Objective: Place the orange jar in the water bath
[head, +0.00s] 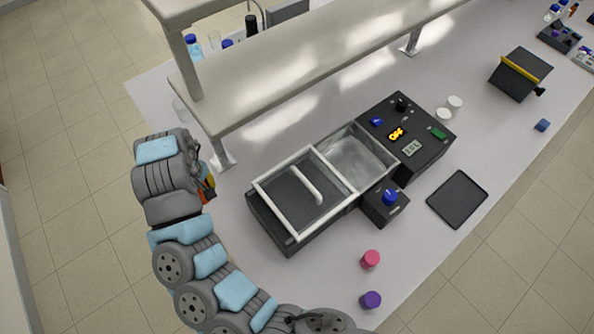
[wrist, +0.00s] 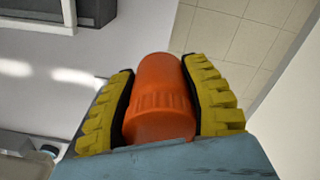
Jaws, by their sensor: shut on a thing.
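The orange jar (wrist: 158,95) lies between the yellow-padded fingers of my gripper (wrist: 160,75) in the wrist view, with a finger on each side. In the head view my gripper (head: 208,186) is left of the water bath, and most of the jar is hidden there by my arm. The water bath (head: 268,222) is a dark box in the middle of the bench. A white-framed lid with a handle (head: 305,185) lies over its left part. Its right part (head: 352,160) shows a pale basin that appears uncovered.
A dark control box (head: 425,115) adjoins the bath at right, with a blue knob (head: 390,197) in front. A pink jar (head: 371,259) and a purple jar (head: 370,300) stand near the front edge. A black tray (head: 458,199) lies right. A raised shelf (head: 310,75) spans behind.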

